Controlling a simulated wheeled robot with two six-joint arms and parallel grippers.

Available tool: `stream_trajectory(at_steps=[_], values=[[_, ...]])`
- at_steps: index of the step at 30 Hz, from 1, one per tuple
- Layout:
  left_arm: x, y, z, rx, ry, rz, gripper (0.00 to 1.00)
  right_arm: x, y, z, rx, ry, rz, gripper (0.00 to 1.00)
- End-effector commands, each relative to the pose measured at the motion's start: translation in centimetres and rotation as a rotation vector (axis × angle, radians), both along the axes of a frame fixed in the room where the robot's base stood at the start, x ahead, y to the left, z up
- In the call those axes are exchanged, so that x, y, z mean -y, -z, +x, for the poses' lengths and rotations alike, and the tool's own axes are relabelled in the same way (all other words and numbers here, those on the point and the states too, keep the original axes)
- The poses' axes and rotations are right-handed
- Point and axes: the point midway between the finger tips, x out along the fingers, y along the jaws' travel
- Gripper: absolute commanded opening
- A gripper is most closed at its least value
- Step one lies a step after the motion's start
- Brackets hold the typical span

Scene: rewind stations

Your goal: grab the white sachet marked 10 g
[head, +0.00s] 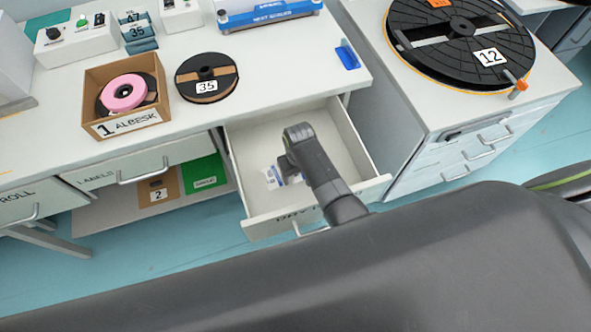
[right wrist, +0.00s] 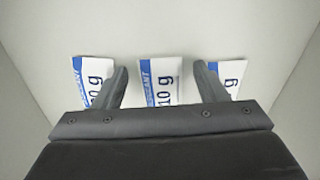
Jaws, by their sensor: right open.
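Three white sachets with blue bands lie on the floor of the open drawer (head: 345,142). In the right wrist view the middle sachet (right wrist: 162,70) reads 10 g and lies between my open fingers. The left sachet (right wrist: 92,68) has its number partly covered by a finger. On the right sachet (right wrist: 232,72) only the "g" shows clearly. My right gripper (right wrist: 160,76) is open and empty. In the head view it (head: 288,158) is inside the drawer, over the sachets (head: 272,178), and partly hides them. My left gripper is not in view.
The drawer walls (right wrist: 296,55) stand close on both sides. On the bench are a box marked 1 (head: 127,127), a reel marked 35 (head: 188,84) and a blue tool (head: 347,55). A large reel marked 12 (head: 425,58) lies on the right cabinet.

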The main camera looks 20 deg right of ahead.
Motion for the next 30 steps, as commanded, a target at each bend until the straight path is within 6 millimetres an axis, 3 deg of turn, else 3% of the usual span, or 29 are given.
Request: stream_trajectory(at_steps=[3, 13, 30], values=[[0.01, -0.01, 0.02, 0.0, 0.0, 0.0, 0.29, 0.01, -0.03, 0.0, 0.0, 0.0, 0.0, 0.65], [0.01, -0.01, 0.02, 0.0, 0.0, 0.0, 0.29, 0.0, -0.04, -0.02, -0.001, 0.0, 0.0, 0.22], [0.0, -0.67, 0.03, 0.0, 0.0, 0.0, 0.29, -0.02, -0.65, -0.02, -0.001, 0.0, 0.0, 0.21]])
